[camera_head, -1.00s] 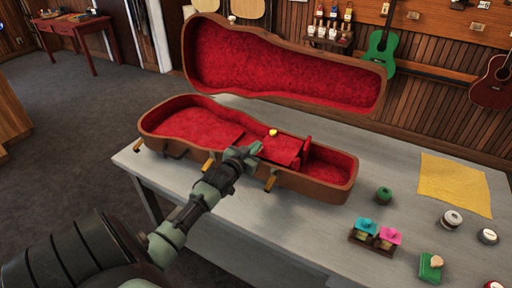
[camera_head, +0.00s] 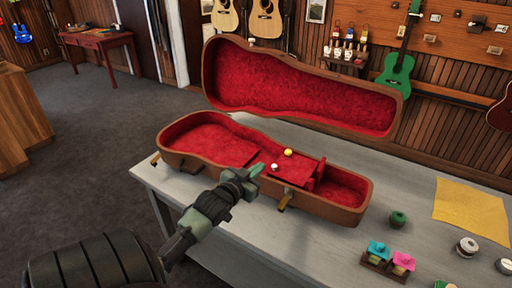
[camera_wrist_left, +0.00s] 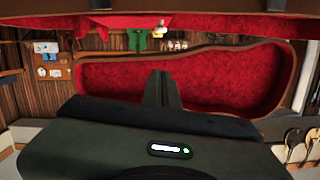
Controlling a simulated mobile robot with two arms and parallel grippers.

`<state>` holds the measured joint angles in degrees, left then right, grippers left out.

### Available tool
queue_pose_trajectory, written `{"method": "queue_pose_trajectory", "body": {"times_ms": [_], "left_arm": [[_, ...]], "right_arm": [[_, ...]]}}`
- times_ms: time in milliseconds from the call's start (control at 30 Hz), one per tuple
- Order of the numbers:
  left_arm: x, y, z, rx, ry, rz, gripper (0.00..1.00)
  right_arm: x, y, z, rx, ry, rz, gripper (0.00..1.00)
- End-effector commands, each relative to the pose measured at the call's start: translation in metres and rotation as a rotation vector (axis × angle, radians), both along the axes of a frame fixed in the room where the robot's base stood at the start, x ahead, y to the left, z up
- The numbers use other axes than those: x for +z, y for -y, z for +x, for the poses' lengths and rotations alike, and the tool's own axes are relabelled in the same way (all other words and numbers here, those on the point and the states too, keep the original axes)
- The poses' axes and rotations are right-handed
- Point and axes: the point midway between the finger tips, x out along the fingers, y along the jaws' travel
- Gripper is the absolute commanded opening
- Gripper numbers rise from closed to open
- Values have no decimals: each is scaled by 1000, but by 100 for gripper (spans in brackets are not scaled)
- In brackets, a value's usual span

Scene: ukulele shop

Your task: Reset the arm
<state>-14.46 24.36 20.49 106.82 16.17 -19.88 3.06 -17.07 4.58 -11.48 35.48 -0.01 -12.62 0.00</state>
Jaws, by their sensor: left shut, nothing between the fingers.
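My left gripper (camera_head: 252,172) is shut and empty. In the head view it is just in front of the near wall of the open ukulele case (camera_head: 325,208). Its shut fingers also show in the left wrist view (camera_wrist_left: 161,88), with the red-lined case lid (camera_wrist_left: 225,75) beyond them. The case lies on the grey table with its lid (camera_head: 300,90) raised at the back. A yellow ball-like item (camera_head: 288,152) and a small white item (camera_head: 274,167) are in the case. My right gripper is not in view.
On the grey table (camera_head: 270,238) are a green round item (camera_head: 398,219), a small stand with blue and pink tops (camera_head: 388,258), a yellow cloth (camera_head: 470,210) and small tins (camera_head: 467,247). A red desk (camera_head: 97,40) stands far back left. The grey floor (camera_head: 90,130) is clear.

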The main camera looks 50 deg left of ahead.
Motion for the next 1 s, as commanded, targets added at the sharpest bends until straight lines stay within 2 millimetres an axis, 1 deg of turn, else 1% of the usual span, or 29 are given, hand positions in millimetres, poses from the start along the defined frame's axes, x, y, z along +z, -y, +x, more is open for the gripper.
{"method": "queue_pose_trajectory", "body": {"times_ms": [33, 100, 333, 400, 467, 567, 600, 667, 700, 733, 800, 833, 900, 1000], "left_arm": [[0, 1, -5, -1, -1, 0, 0], [1, 2, -9, 0, 0, 0, 0], [3, 3, -11, 0, 1, 0, 0], [0, 6, -12, -4, -10, -2, 0], [-9, 16, -15, -13, -42, -9, 0], [-36, 49, -26, -43, -151, -28, 0], [-51, 68, -35, -61, -214, -39, 0], [-74, 101, -53, -89, -324, -54, 0], [-88, 123, -67, -109, -400, -64, 0], [-97, 139, -79, -123, -454, -71, 0], [-112, 169, -104, -149, -564, -82, 0], [-116, 180, -115, -158, -605, -87, 0], [-124, 200, -136, -178, -686, -95, 0], [-130, 224, -164, -198, -783, -105, 0]], "right_arm": [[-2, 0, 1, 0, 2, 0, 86], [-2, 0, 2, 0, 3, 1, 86], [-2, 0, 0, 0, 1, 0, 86], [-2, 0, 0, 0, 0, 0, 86], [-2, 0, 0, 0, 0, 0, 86], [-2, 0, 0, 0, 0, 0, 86], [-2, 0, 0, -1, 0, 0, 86], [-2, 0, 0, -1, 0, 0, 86], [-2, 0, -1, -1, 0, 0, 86], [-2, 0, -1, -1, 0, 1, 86], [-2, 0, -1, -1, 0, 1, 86], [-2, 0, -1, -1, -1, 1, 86], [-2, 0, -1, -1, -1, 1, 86], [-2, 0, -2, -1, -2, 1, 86]]}}
